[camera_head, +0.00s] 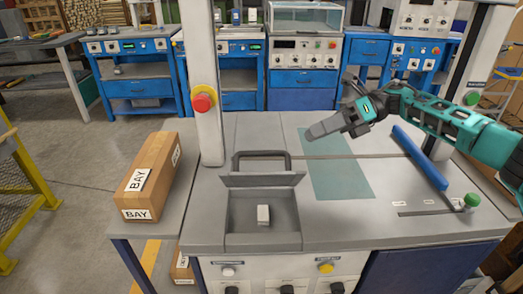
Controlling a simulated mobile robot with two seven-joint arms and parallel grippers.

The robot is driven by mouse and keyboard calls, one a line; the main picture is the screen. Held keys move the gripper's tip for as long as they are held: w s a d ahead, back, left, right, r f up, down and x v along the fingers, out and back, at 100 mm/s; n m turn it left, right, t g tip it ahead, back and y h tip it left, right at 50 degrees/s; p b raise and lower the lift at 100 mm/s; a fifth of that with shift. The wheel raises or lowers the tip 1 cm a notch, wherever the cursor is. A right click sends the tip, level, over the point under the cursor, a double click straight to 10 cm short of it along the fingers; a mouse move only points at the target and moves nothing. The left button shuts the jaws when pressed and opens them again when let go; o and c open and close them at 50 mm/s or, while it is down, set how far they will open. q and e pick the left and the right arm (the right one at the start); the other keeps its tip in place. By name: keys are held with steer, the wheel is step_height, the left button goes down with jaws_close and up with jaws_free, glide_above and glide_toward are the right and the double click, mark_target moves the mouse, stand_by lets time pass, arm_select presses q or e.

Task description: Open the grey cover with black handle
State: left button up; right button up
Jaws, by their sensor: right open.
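The grey cover (262,180) stands raised at the back edge of a recessed grey compartment (236,222) in the bench top. Its black handle (262,155) shows behind and above the cover's edge. The compartment is uncovered, and a small white block (263,214) sits inside it. My right gripper (312,134) reaches in from the right, above the bench and to the right of the handle, apart from it. Its jaws point left and overlap in this view; nothing shows between them. My left gripper is out of view.
Grey posts flank the bench; the left one bears a red knob (203,101). A cardboard box (152,178) lies at the left. A blue bar (420,158) and a green knob (472,199) are on the right. The green mat (340,180) is bare.

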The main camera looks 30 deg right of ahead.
mark_target(264, 154)
steer(key=p+x, duration=0.1)
steer(key=x, duration=1.2)
steer(key=shift+s+p, duration=0.2)
steer(key=shift+p, duration=0.1)
steer(key=shift+c, duration=0.4)
steer(key=shift+d, duration=0.1)
jaws_close()
